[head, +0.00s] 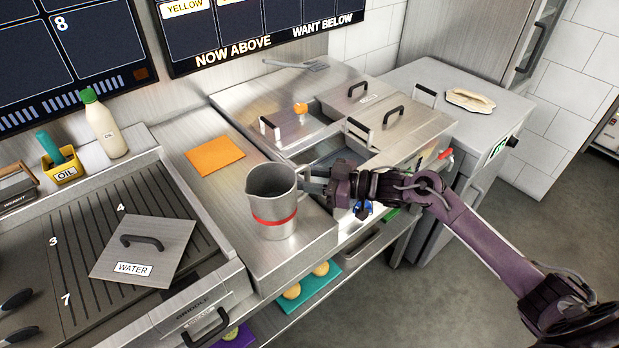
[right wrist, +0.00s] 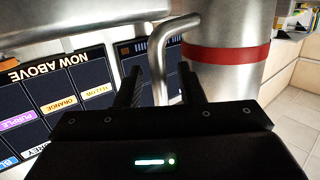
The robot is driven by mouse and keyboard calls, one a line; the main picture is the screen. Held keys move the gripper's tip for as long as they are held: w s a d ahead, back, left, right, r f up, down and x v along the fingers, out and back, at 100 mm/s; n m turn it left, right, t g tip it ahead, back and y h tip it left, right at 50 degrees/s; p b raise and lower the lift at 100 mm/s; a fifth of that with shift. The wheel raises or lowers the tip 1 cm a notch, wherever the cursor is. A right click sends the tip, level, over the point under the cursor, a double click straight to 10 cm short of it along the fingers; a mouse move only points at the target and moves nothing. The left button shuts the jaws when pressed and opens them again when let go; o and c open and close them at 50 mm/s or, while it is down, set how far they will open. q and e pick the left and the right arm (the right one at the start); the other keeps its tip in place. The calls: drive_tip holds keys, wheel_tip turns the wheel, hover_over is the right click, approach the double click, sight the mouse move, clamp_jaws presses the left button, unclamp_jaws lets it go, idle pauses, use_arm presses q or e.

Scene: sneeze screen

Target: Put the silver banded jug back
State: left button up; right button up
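The silver jug with a red band (head: 272,205) stands upright on the steel counter, left of my right gripper. Its handle (right wrist: 158,65) is on the side toward that gripper. My right gripper (head: 312,183) reaches in from the right at handle height. In the right wrist view the two dark fingers (right wrist: 160,85) are on either side of the handle, with gaps showing, so the gripper looks open around it. The jug's red band (right wrist: 226,54) shows close beside the right-hand finger. My left gripper is not in view.
An orange square (head: 215,156) lies behind the jug. The griddle (head: 85,215) with a WATER plate (head: 150,248) is at left. An oil bottle (head: 104,125) stands behind it. Lidded steel wells (head: 325,150) are behind my right arm. The counter's front edge is near the jug.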

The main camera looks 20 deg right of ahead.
drive_tip(key=shift+r, duration=0.25)
drive_tip(key=b+v, duration=0.2)
drive_tip(key=v, duration=1)
drive_tip(key=shift+b, duration=0.3)
drive_tip(key=shift+f, duration=0.1)
